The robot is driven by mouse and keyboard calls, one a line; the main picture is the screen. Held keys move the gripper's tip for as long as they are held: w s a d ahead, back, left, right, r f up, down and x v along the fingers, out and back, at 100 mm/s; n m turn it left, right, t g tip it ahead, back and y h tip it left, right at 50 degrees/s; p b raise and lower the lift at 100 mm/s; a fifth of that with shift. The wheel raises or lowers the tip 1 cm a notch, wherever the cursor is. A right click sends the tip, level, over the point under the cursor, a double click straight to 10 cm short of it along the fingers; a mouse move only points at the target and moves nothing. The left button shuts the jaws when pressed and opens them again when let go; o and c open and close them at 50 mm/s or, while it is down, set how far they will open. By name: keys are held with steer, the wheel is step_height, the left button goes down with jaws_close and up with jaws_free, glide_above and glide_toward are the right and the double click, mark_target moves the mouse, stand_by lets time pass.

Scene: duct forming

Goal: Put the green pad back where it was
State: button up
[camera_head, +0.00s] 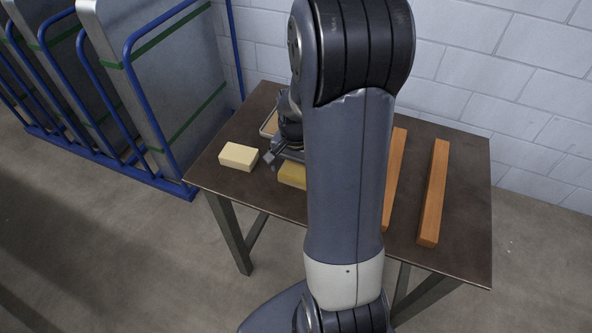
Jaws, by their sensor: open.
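No green pad shows in this view; my arm covers the middle of the table and may hide it. A pale cream block (239,156) lies on the left part of the dark table (455,160). A yellow block (292,175) lies to its right, partly hidden by my arm. My gripper (276,156) is over the table between the two blocks, just behind the yellow one. It is open, and I see nothing held in it. My arm hides part of it, and I cannot tell whether it touches the yellow block.
A shallow tray (268,127) stands behind my gripper, mostly hidden. Two orange-brown wooden bars (394,178) (433,195) lie on the table's right side. A blue rack (178,188) with strapped grey panels (165,75) stands left. A white block wall (500,60) is behind.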

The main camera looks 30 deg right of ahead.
mark_target(296, 171)
step_height(296, 171, up, 11)
steer(key=shift+p, duration=0.35)
steer(key=shift+c, duration=0.6)
